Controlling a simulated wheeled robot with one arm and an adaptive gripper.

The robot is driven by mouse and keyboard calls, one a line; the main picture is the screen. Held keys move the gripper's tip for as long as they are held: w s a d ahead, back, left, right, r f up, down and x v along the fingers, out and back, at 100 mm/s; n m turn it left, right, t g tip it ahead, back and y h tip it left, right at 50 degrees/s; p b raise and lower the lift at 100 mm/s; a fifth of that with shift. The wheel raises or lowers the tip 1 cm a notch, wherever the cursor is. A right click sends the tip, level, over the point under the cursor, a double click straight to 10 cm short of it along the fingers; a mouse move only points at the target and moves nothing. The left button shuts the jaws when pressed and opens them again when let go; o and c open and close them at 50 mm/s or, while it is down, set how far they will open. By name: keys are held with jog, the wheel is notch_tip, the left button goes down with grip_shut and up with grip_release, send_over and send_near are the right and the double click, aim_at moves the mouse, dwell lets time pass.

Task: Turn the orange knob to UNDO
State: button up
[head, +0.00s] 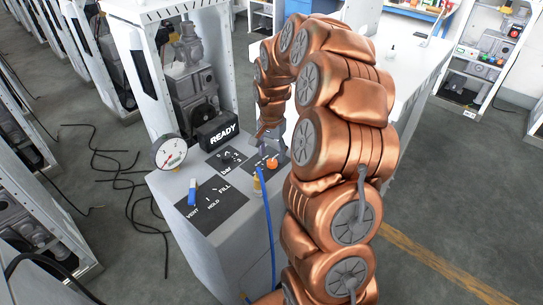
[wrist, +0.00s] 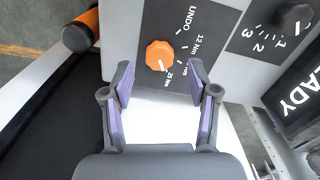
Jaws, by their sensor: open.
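The orange knob (wrist: 160,56) sits on a dark label plate (wrist: 172,25) marked UNDO, 12 Nm and 25 Nm. Its white mark points down in the wrist view, toward the 25 Nm lettering and away from UNDO at the upper right. One lower label is partly hidden by a finger. My gripper (wrist: 160,80) is open, with one finger on each side just below the knob in that view, apart from it. In the head view the knob (head: 272,164) shows on the bench top, with my gripper (head: 273,143) close behind it.
A READY box (head: 222,134), a gauge (head: 169,153) and a blue handle (head: 192,191) on a VENT/HOLD/FILL plate stand on the bench. A blue hose (head: 268,220) hangs in front. A dark knob (wrist: 294,17) with numbers is beside the orange knob's plate.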

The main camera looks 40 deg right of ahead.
aim_at(272, 162)
jog(key=shift+f+p, duration=0.35)
jog(key=shift+f, duration=1.25)
jog(key=shift+c, duration=0.4)
grip_shut()
